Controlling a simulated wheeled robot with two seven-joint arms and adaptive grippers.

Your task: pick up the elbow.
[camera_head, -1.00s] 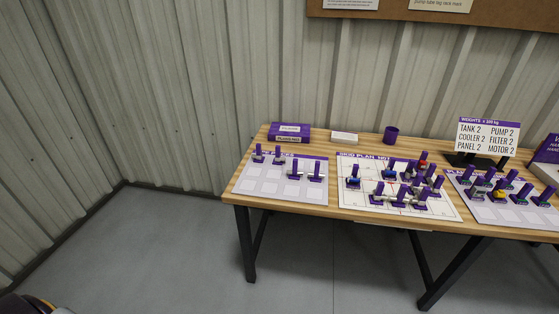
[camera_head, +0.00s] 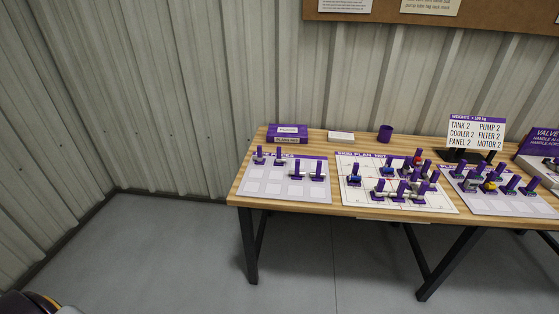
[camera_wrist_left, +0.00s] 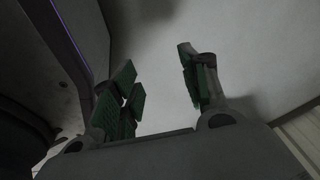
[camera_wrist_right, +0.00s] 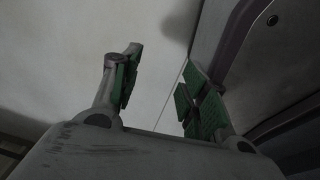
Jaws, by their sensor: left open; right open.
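I cannot single out the elbow for sure at this distance. Several small purple-handled pieces stand on the left mat (camera_head: 262,186) on the wooden table; two sit at its back left and a pair with grey parts (camera_head: 307,175) at its right. My left gripper (camera_wrist_left: 158,88) is open and empty in the left wrist view, over bare floor. My right gripper (camera_wrist_right: 158,88) is open and empty in the right wrist view, also over floor. Neither gripper shows in the head view, and both are away from the table.
The wooden table (camera_head: 330,208) stands against a corrugated wall. It holds a plan sheet (camera_head: 365,200) and a right mat (camera_head: 478,204) with several pieces, a purple box (camera_head: 287,135), a white block (camera_head: 341,137), a purple cup (camera_head: 385,133) and a sign (camera_head: 476,132).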

